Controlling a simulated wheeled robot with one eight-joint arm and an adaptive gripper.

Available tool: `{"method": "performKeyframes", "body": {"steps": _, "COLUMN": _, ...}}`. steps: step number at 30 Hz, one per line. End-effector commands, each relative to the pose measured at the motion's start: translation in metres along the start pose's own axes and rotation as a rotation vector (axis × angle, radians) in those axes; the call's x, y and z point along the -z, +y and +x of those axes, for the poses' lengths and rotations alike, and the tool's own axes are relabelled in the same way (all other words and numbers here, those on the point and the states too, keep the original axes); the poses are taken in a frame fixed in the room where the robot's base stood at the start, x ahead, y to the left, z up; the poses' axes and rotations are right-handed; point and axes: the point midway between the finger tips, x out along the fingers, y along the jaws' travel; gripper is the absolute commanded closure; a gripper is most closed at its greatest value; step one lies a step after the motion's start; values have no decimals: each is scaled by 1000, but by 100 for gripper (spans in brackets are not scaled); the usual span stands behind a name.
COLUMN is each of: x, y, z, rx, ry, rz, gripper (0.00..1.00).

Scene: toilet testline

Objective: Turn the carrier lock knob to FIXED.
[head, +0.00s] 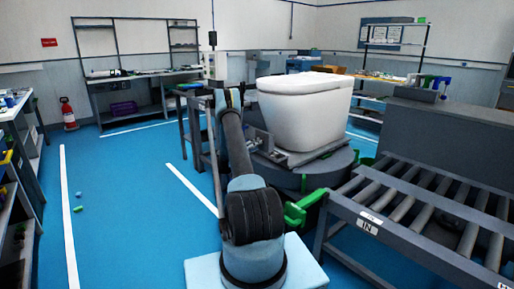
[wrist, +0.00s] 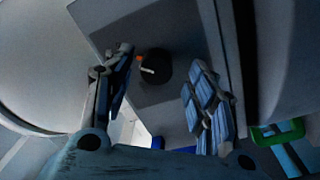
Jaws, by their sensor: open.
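The knob (wrist: 153,69) is a dark round dial with a light pointer and a small orange-red mark beside it. It sits on a dark grey panel (wrist: 185,108) in the wrist view. My gripper (wrist: 160,80) is open, with one finger on each side of the knob in the picture. The fingers look apart from the knob, and the gap in depth is hard to judge. No lettering around the knob can be read. In the head view my arm reaches toward the carrier under the white toilet (head: 305,108); the knob cannot be made out there.
The toilet stands on a round dark platform (head: 310,178). A roller conveyor (head: 420,205) marked IN is at the right, with a green part (head: 305,208) near its left end. Benches line the back wall. The blue floor (head: 125,200) at the left is mostly clear.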

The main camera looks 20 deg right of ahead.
Motion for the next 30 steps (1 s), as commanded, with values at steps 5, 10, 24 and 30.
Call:
{"method": "performKeyframes", "body": {"steps": 5, "x": 0, "y": 0, "z": -36, "rx": 2, "ry": 2, "rz": 0, "gripper": 48}}
{"method": "performKeyframes", "body": {"steps": 10, "x": 0, "y": -1, "z": -67, "rx": 2, "ry": 2, "rz": 0, "gripper": 48}}
{"method": "performKeyframes", "body": {"steps": 24, "x": -2, "y": -1, "z": -98, "rx": 1, "ry": -1, "rz": -1, "gripper": 48}}
{"method": "performKeyframes", "body": {"steps": 30, "x": -1, "y": -1, "z": -98, "rx": 1, "ry": -1, "rz": 0, "gripper": 48}}
